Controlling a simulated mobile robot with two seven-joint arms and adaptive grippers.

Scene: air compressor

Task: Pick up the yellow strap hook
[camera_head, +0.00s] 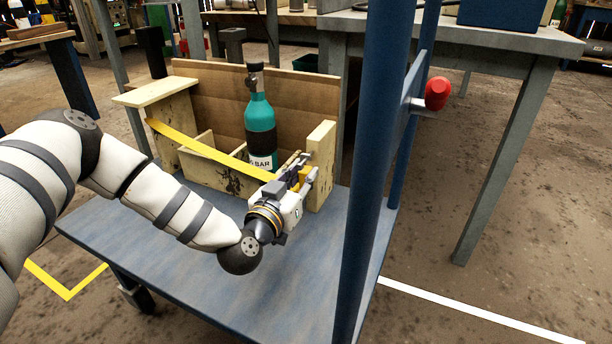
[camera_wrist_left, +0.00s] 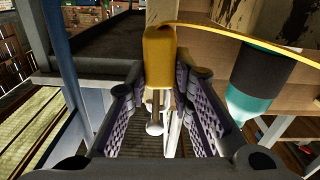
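The yellow strap hook (camera_wrist_left: 160,58) is a yellow block with a metal pin. In the left wrist view it sits between the fingertips of my left gripper (camera_wrist_left: 160,95), with the pin pointing back between the finger pads. The fingers are close on both sides of it; I cannot tell whether they touch it. In the head view my left gripper (camera_head: 305,172) is beside the right wooden post, and the hook is mostly hidden by the fingers. The yellow strap (camera_head: 212,150) runs from the left post to the gripper. My right gripper is not in view.
A teal bottle (camera_head: 260,125) stands in the wooden holder (camera_head: 215,172), behind the strap. The right wooden post (camera_head: 321,150) is close to the gripper. The blue cart (camera_head: 215,270) has a tall blue upright (camera_head: 367,170) to the right. The front of the cart top is clear.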

